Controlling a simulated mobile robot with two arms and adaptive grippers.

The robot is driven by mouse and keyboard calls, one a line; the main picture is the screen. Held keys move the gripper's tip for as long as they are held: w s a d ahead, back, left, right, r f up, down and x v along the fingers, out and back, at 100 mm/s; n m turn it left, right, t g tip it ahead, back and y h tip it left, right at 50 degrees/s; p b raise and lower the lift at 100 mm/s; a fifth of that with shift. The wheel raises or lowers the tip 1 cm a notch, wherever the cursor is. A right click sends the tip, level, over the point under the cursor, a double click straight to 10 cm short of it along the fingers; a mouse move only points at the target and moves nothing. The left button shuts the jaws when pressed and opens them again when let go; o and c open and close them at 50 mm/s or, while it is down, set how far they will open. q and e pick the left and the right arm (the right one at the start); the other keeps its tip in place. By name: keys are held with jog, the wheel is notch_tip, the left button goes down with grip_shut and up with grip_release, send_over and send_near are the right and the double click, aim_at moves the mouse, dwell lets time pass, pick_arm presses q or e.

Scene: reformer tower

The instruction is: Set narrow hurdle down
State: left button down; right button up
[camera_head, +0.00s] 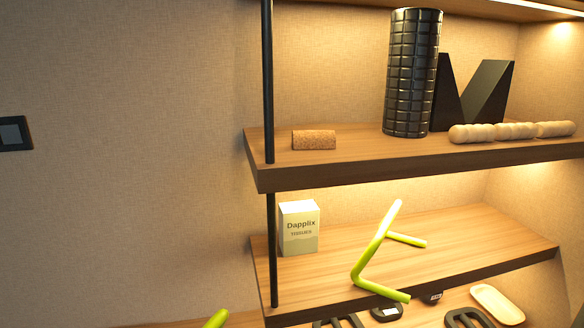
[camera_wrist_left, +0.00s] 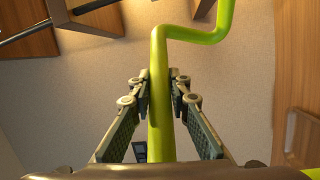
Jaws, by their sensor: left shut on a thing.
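In the left wrist view, my left gripper (camera_wrist_left: 162,88) is shut on a yellow-green tubular hurdle (camera_wrist_left: 215,34). Its tube runs up between the fingers, then bends right and up out of frame. In the head view, a yellow-green tip (camera_head: 216,319) shows at the bottom edge, its rest out of frame. Another yellow-green hurdle shape (camera_head: 372,253) with a slanted bar and two feet shows at the middle shelf (camera_head: 470,232), its lower foot over the front edge. I cannot tell which of these is the held one. My right gripper is not in view.
A Dapplix box (camera_head: 299,228) stands at the middle shelf's left, beside a black post (camera_head: 268,90). The upper shelf (camera_head: 360,164) holds a cork roll (camera_head: 314,140), a black roller (camera_head: 412,75) and wooden massagers (camera_head: 513,131). Below are a tray (camera_head: 497,304) and black items. The middle shelf's right is clear.

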pick_arm(q)
jog(key=s+f, duration=0.2)
jog(key=s, duration=0.6)
jog(key=shift+f, duration=0.25)
jog(key=shift+a, duration=0.1)
